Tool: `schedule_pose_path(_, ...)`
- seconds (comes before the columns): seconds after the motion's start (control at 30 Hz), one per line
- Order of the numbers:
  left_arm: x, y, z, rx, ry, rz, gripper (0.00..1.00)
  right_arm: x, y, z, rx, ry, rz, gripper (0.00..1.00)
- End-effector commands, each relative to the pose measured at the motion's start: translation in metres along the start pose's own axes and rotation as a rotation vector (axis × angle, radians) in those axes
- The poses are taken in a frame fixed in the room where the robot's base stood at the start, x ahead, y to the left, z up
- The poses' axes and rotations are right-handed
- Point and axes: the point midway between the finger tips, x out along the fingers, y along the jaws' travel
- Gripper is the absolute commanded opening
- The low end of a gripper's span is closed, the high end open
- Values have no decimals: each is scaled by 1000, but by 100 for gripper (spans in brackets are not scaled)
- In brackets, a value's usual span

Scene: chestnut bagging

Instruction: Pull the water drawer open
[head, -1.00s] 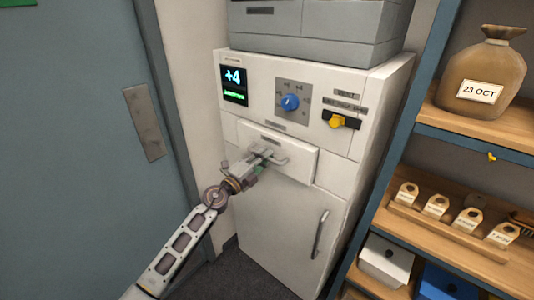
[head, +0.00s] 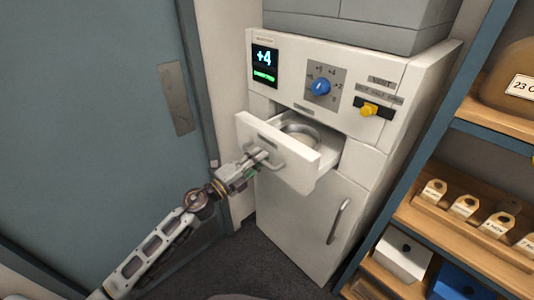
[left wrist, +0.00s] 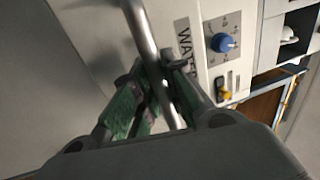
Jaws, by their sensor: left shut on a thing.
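The water drawer (head: 316,172) is pulled part way out of the white cabinet in the head view, and a round metal bowl (head: 301,131) shows inside it. My left gripper (head: 265,154) is shut on the drawer's bar handle (head: 290,167). In the left wrist view the green-padded fingers (left wrist: 150,92) close around the metal handle bar (left wrist: 138,25), beside a label reading WATER (left wrist: 185,38). My right gripper is not in view.
A blue-grey door (head: 80,130) stands left; shelves with tagged items (head: 434,190) stand right.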

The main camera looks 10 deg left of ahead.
Motion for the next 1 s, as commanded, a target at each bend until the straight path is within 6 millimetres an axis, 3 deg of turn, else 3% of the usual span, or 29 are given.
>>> schedule_pose_path(0.2,-26,-2,-1,-1,1,4,0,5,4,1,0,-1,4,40)
schedule_pose_path(0.4,-40,-5,-1,-1,1,3,0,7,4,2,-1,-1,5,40)
schedule_pose_path(0.97,-46,-7,0,0,1,2,0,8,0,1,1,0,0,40)
schedule_pose_path(1.0,-46,-7,0,0,0,2,18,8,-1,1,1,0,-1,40)
